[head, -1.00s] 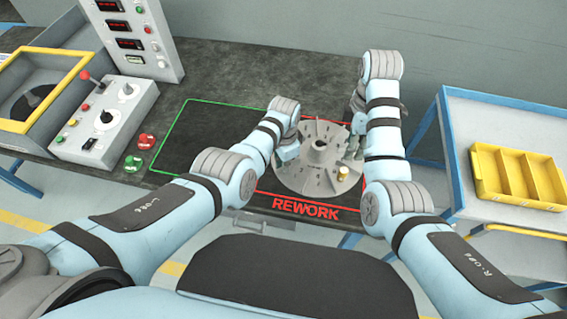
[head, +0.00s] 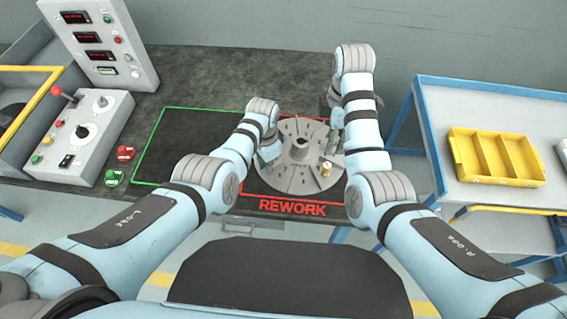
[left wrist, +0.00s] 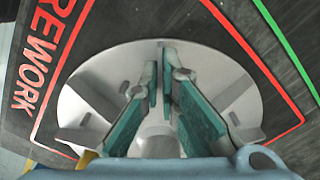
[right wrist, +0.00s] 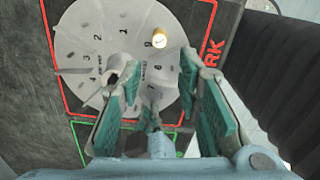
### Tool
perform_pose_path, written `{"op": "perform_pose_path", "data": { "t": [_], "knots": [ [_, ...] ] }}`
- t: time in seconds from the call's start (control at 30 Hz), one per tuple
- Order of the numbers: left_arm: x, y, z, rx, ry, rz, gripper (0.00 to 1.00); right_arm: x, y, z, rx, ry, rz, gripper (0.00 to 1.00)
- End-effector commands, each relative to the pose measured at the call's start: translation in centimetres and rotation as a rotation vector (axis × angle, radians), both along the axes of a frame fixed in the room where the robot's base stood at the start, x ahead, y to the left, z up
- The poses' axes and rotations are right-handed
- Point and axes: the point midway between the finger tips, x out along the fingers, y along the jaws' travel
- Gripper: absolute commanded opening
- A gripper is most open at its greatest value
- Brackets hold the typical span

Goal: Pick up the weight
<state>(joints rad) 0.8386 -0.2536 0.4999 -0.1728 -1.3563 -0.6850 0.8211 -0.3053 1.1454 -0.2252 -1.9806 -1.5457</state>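The weight, a small brass cylinder (head: 325,168), stands on the front right part of the grey finned disc (head: 290,178). It shows clearly in the right wrist view (right wrist: 159,40) near the printed numbers, and the disc (right wrist: 100,35) fills the upper part there. My right gripper (head: 337,132) is over the disc's right edge, behind the weight; its fingers (right wrist: 160,100) are apart and empty. My left gripper (head: 270,150) is over the disc's left edge; its fingers (left wrist: 160,85) look apart with nothing gripped. A sliver of yellow shows low in the left wrist view, partly hidden.
The disc lies in the red REWORK outline (head: 292,208), with an empty green outline (head: 150,145) to its left. A control box (head: 85,130) and red and green buttons (head: 120,165) stand further left. A yellow divided bin (head: 495,180) sits on the blue cart at right.

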Motion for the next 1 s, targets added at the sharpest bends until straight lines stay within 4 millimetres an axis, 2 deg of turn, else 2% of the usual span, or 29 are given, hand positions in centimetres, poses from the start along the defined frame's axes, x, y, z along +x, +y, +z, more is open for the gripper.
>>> {"op": "perform_pose_path", "data": {
  "t": [0.07, 0.17, 0.2, 0.23, 0.33, 0.47, 0.7, 0.87, 1.0],
  "knots": [
    [-0.2, -0.1, -0.2, -0.001, 0.007, 0.000, 0.00, -0.2, -0.3, -0.5, -0.004, 0.010, -0.004, 0.31],
    [-0.2, -0.1, -0.2, -0.001, 0.007, 0.000, 0.00, -1.0, -4.1, -2.7, -0.025, 0.035, -0.055, 0.31],
    [-0.3, 0.0, -0.2, -0.001, 0.007, 0.000, 0.00, -1.3, -6.1, -3.7, 0.009, 0.033, -0.094, 0.31],
    [-0.3, 0.0, -0.2, -0.001, 0.007, 0.000, 0.00, -1.4, -7.0, -4.1, 0.052, 0.023, -0.128, 0.31],
    [-0.3, 0.0, -0.3, 0.000, 0.006, 0.000, 0.00, -1.4, -8.1, -3.8, 0.206, -0.014, -0.228, 0.31],
    [-0.3, 0.0, -0.2, -0.001, 0.007, -0.001, 0.00, -0.9, -5.5, -2.1, 0.378, -0.032, -0.296, 0.31],
    [-0.2, 0.0, -0.2, -0.001, 0.006, -0.001, 0.00, -0.5, -3.1, -6.6, 0.397, -0.017, -0.332, 0.31],
    [-0.2, 0.0, -0.2, 0.001, 0.006, -0.001, 0.00, -0.4, -2.2, -8.7, 0.396, -0.019, -0.330, 0.31],
    [-0.2, 0.0, -0.2, 0.001, 0.004, -0.001, 0.00, -0.3, -1.0, -11.3, 0.395, -0.018, -0.330, 0.31]
  ]
}}
